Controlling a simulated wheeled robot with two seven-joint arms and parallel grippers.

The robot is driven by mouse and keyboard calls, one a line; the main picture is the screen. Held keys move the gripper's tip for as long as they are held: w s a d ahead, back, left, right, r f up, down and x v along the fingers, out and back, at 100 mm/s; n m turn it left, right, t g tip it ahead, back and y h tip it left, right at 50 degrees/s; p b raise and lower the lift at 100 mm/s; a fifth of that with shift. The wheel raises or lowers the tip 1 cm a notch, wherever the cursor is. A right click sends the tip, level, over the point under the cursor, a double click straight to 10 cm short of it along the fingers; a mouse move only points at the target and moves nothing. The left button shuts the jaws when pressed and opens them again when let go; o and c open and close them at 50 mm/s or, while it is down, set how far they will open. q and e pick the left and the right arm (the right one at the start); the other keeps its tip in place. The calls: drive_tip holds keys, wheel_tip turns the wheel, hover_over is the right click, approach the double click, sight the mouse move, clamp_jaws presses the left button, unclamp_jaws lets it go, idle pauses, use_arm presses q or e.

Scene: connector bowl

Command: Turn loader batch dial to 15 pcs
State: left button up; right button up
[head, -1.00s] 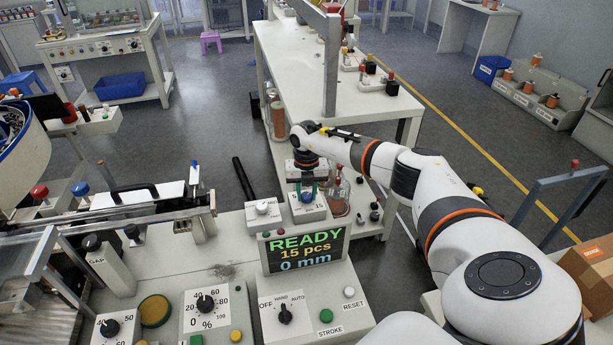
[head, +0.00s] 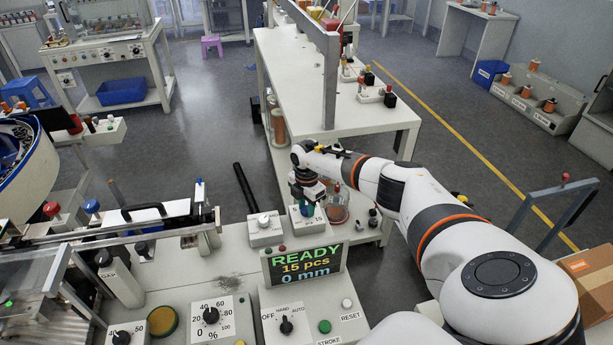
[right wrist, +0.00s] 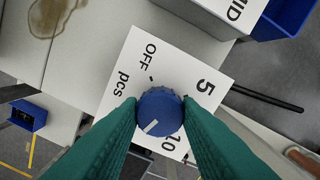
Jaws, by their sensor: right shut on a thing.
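The batch dial is a round blue knob (right wrist: 160,112) on a white plate (right wrist: 128,70) marked OFF, 5, 10 and pcs. Its white pointer line points to the lower left in the right wrist view, toward the left green finger; any mark there is hidden. My right gripper (right wrist: 161,110) is shut on the knob, with a green finger on each side. In the head view my right gripper (head: 307,209) is over the small dial box behind the display (head: 304,264). The display reads READY, 15 pcs, 0 mm. My left gripper is not in view.
A second white knob box (head: 265,229) stands just left of the dial box. The front panel holds a percent dial (head: 210,316), an OFF/HAND/AUTO switch (head: 286,325) and a green button (head: 324,326).

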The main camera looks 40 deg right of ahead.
sight(306, 208)
drive_tip(key=m+p, duration=0.3)
drive_tip(key=m, duration=0.2)
drive_tip(key=shift+r, duration=0.15)
drive_tip(key=shift+m, duration=0.3)
idle(0.3)
drive_tip(key=o, duration=1)
drive_tip(key=shift+c, duration=0.2)
drive_tip(key=shift+r, duration=0.4)
wheel_tip(306, 208, up, 11)
drive_tip(key=b, duration=0.1)
